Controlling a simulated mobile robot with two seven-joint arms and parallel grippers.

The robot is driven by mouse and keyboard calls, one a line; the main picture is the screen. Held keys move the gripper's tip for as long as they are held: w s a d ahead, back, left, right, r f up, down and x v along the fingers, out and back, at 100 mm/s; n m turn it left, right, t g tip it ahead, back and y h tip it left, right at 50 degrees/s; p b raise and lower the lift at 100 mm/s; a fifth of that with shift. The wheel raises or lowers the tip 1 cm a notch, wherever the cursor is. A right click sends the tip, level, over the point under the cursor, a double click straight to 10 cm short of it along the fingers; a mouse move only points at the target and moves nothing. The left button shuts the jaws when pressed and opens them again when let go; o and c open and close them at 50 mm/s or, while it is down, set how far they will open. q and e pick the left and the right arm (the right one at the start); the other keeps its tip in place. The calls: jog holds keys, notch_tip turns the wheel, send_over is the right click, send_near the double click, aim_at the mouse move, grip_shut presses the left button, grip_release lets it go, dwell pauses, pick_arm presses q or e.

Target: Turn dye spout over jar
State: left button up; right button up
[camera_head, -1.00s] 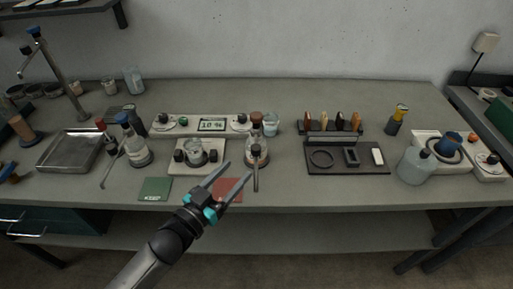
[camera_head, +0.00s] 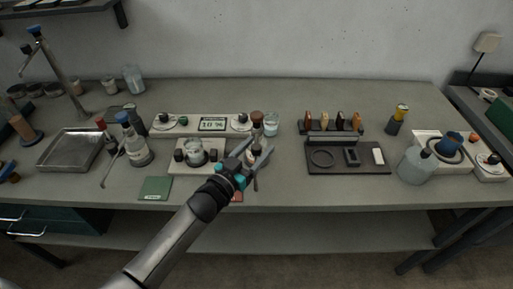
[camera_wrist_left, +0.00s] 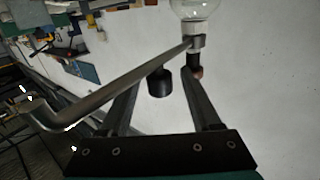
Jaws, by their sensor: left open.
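A flask with a brown stopper (camera_head: 257,117) and a metal spout stands right of centre on the bench; my left gripper partly hides it. In the left wrist view, its metal spout (camera_wrist_left: 115,84) runs from the clear glass flask (camera_wrist_left: 195,10) across the view toward the lower left. My left gripper (camera_head: 258,155) is open at the front of this flask. In the wrist view, a black knob (camera_wrist_left: 158,82) shows between the open fingers (camera_wrist_left: 160,90), apparently untouched. My right gripper is not in view.
A display unit (camera_head: 212,125) stands behind the jar. A blue-capped bottle with a spout (camera_head: 135,148) and a metal tray (camera_head: 70,150) are to the left. A green mat (camera_head: 155,188) lies in front.

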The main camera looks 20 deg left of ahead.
pick_arm(q)
grip_shut()
dwell(0.4)
dwell(0.9)
